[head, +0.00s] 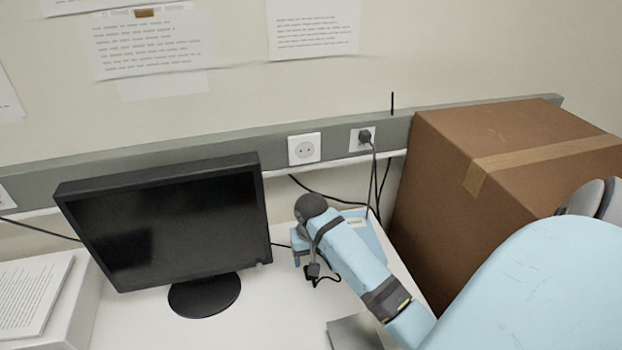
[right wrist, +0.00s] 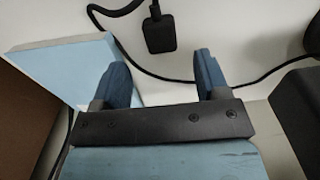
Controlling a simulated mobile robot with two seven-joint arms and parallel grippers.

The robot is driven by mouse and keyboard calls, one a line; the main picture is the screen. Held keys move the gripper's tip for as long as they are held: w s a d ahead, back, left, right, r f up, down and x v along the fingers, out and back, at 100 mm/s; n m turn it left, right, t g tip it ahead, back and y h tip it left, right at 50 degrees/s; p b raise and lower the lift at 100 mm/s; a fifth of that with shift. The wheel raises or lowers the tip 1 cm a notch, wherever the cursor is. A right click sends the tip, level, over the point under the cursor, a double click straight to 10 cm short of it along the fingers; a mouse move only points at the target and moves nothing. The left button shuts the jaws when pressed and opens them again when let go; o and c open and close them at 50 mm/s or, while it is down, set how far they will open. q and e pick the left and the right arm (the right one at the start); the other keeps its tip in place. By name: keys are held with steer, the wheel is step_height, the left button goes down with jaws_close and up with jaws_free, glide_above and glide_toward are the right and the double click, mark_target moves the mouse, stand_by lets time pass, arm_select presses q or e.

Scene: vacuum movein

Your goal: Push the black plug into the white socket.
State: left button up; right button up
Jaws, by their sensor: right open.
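The black plug (right wrist: 160,35) lies on the white desk with its cable attached, and it also shows in the head view (head: 313,270) just in front of my right gripper. My right gripper (right wrist: 163,78) is open and points down at the desk. The white socket (head: 304,149) is on the grey wall rail and is empty. My left gripper is not in view.
A monitor (head: 170,225) stands left of my right gripper. A large cardboard box (head: 490,160) is on the right. A light blue flat box (right wrist: 65,62) lies beside the gripper. Dark cables run along the desk's back.

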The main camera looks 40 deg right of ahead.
steer(key=f, duration=0.5)
steer(key=shift+s+a, duration=0.2)
steer(key=shift+c, duration=0.5)
steer(key=c, duration=0.9)
